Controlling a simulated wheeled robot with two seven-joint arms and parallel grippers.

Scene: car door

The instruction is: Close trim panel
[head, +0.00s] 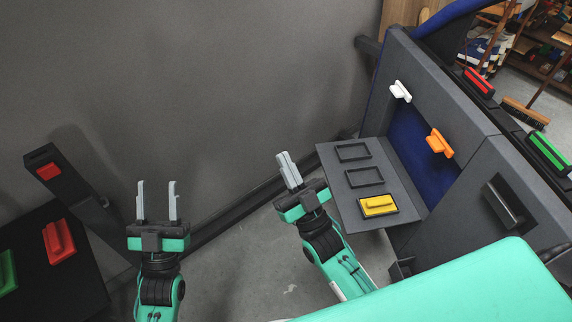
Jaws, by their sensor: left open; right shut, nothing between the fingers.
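The grey trim panel (388,167) is folded down, sticking out from the car door (424,95) at the right like a shelf. A yellow block (379,204) sits in the nearest of its black frames; the other two frames are empty. The blue recess behind the panel is exposed, with a white piece (400,91) and an orange piece (439,142) at its edges. My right gripper (287,158) is shut and empty, just left of the panel and apart from it in the picture. My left gripper (157,190) is open and empty, further left, away from the door.
A black table (40,285) at the left holds a red block (59,241) and a green block (6,272). A dark post with a red block (48,171) stands behind it. Red and green handled pieces lie along the door's top edge. Open floor lies between my arms.

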